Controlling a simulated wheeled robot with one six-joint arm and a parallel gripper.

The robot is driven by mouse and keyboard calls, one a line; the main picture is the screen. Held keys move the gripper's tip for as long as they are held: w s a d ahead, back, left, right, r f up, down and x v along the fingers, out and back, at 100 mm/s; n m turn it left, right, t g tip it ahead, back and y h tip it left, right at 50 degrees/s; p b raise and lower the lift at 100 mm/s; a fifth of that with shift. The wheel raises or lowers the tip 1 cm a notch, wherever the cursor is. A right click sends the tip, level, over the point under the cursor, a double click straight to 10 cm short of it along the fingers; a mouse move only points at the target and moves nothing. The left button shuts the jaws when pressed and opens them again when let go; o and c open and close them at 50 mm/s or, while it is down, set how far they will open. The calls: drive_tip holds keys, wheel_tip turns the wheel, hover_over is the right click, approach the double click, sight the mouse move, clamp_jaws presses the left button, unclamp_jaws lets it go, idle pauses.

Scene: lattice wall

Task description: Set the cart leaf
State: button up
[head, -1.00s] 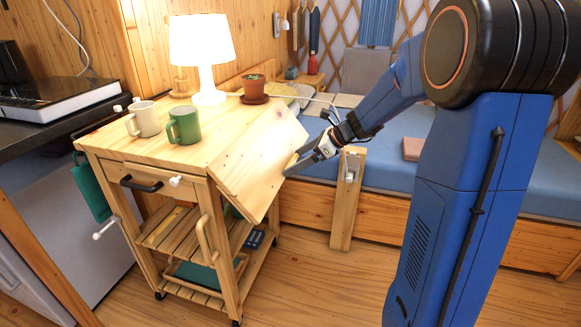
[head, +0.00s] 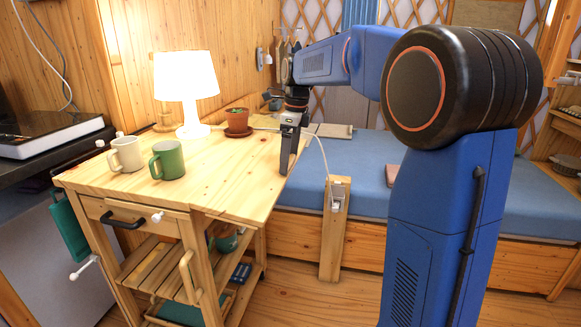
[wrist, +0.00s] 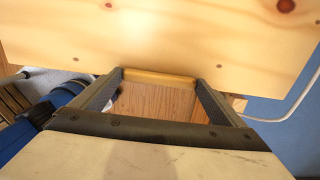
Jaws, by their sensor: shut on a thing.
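The wooden cart (head: 100,185) stands at the left with its top facing me. Its leaf (head: 243,188) is at the right side of the top and looks about level with it; I cannot tell whether it is exactly flush. My gripper (head: 284,172) points down at the leaf's outer right edge and is shut on it. In the wrist view the leaf (wrist: 180,35) fills the upper part, with its edge strip between the fingertips of my gripper (wrist: 160,78). The leaf's underside and any support below it are hidden.
A white mug (head: 126,155), a green mug (head: 168,160), a lit lamp (head: 187,80) and a potted plant (head: 237,121) stand on the cart top. A wooden post (head: 333,240) with a cable stands right of the cart, before the blue bed (head: 360,185). Floor between looks clear.

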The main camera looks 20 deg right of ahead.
drive_tip(key=shift+w+r, duration=0.15)
drive_tip(key=shift+r, duration=0.35)
drive_tip(key=shift+w+a+r, duration=0.15)
drive_tip(key=shift+a+r, duration=0.15)
drive_tip(key=shift+r, duration=0.4)
drive_tip(key=o, duration=1.2)
drive_tip(key=shift+a, duration=0.1)
wheel_tip(320, 180, up, 17)
drive_tip(key=s+d, duration=0.1)
drive_tip(key=shift+d, duration=0.35)
drive_tip(key=shift+s+r, duration=0.1)
drive_tip(key=shift+s, duration=0.05)
